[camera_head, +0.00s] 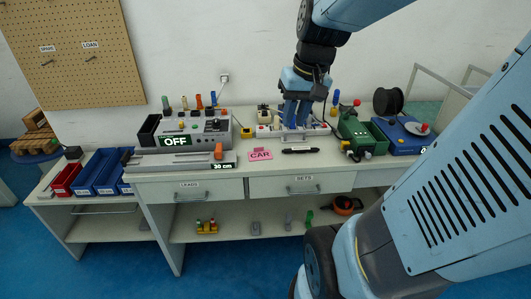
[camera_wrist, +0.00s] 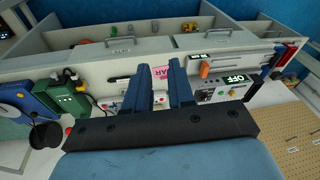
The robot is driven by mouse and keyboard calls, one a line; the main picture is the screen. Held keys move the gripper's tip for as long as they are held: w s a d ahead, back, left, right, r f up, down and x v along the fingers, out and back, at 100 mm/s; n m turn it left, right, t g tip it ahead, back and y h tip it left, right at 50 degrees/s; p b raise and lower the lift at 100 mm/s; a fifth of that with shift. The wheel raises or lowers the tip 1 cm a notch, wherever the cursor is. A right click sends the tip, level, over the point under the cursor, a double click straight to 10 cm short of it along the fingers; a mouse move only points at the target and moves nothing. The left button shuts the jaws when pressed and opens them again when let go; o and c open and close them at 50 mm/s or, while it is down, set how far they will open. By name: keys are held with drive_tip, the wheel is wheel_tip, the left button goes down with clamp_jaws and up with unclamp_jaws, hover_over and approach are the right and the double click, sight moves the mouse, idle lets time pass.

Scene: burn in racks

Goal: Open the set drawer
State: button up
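The set drawer (camera_head: 335,183), with a SETS label and a bar handle, is under the bench top, right of the LEADS drawer (camera_head: 215,188). Its front looks flush with the bench, so it appears shut. It also shows in the wrist view as the left drawer front (camera_wrist: 140,46). My gripper (camera_head: 293,118) hangs over the back part of the bench top, above and behind the set drawer's handle, away from it. In the wrist view its two fingers (camera_wrist: 159,75) stand apart with nothing between them.
On the bench top are a pink CAR card (camera_head: 261,155), a black marker (camera_head: 300,150), a grey unit reading OFF (camera_head: 190,130), and a green device (camera_head: 362,135). Blue bins (camera_head: 100,172) stand at left. A lower shelf (camera_head: 240,224) holds small items.

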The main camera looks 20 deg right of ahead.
drive_tip(key=w+d+f+m+g+y, duration=0.2)
drive_tip(key=w+d+f+y, duration=0.1)
drive_tip(key=w+d+f, duration=0.3)
drive_tip(key=m+y, duration=0.2)
drive_tip(key=y, duration=0.2)
hover_over(311, 193)
drive_tip(key=s+a, duration=0.3)
wheel_tip(311, 193, down, 11)
drive_tip(key=s+d+f+m+t+y, duration=0.2)
drive_tip(key=d+f+m+t, duration=0.3)
drive_tip(key=f, duration=0.6)
drive_tip(key=s+d+f+m+t+y, duration=0.2)
drive_tip(key=d+f+m+t, duration=0.15)
drive_tip(key=d+f, duration=0.6)
drive_tip(key=shift+t, duration=0.25)
drive_tip(key=x, duration=1)
drive_tip(key=s+f+x, duration=0.1)
drive_tip(key=x, duration=0.4)
drive_tip(key=shift+w+a+f, duration=0.1)
drive_tip(key=shift+a+f, duration=0.1)
drive_tip(key=shift+a, duration=0.4)
drive_tip(key=shift+c, duration=0.5)
clamp_jaws()
